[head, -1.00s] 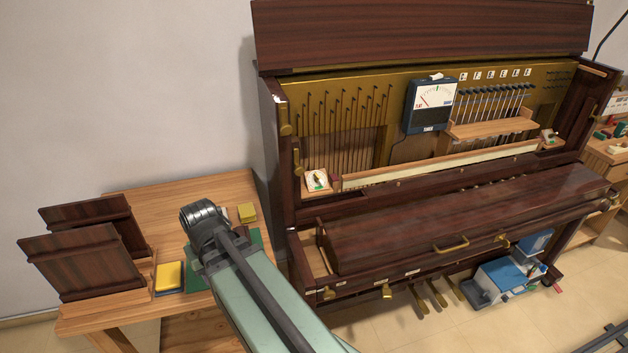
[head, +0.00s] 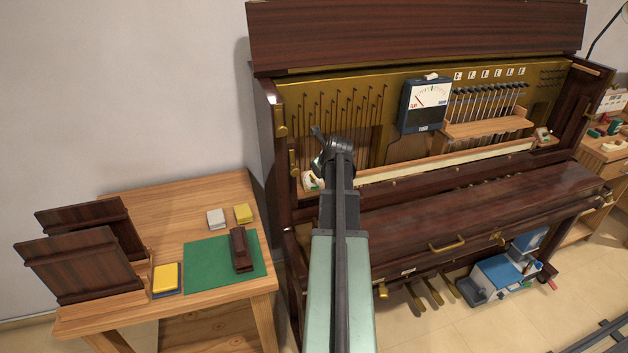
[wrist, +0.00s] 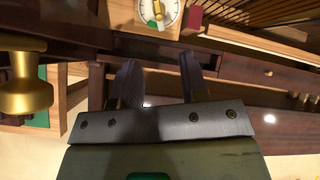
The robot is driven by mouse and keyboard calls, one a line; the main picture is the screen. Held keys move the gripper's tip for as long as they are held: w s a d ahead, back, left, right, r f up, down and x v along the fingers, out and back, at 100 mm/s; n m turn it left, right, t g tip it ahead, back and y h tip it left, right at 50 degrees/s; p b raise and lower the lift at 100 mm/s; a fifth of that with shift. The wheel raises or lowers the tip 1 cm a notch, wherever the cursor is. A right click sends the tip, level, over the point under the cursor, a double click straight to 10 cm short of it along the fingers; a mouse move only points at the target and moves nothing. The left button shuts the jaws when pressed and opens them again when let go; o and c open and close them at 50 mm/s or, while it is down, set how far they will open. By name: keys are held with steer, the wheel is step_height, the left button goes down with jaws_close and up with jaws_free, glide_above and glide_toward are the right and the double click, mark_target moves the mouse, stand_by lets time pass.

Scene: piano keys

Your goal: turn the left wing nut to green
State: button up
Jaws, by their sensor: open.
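The left wing nut sits on a white dial plate (head: 310,181) at the left end of the piano's opened front, partly hidden behind my arm in the head view. In the wrist view the dial (wrist: 168,8) is at the top edge, cut off, with a small green mark on its lower rim and the nut partly visible on it. My gripper (wrist: 160,80) is open and empty, its two dark fingers pointing toward the dial and apart from it.
A tuner meter (head: 426,104) hangs on the piano front. A second dial (head: 541,135) is at the right end. A brass knob (wrist: 24,80) is at left in the wrist view. The side table (head: 215,289) holds a green mat (head: 207,262) and small blocks.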

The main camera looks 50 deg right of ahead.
steer(key=b, duration=0.4)
glide_toward(315, 178)
steer(key=shift+w+f, duration=0.6)
steer(key=shift+f, duration=0.5)
steer(key=shift+w+d+f+b, duration=0.2)
steer(key=shift+w+d+b, duration=0.15)
steer(key=shift+d, duration=0.35)
steer(key=shift+f, duration=0.2)
steer(key=shift+b+x, duration=2.95)
steer(key=shift+x, duration=0.8)
steer(key=shift+r, duration=0.15)
steer(key=shift+s+a+r+p, duration=0.25)
steer(key=shift+r+p, duration=0.1)
steer(key=shift+p, duration=0.15)
steer(key=shift+c, duration=0.3)
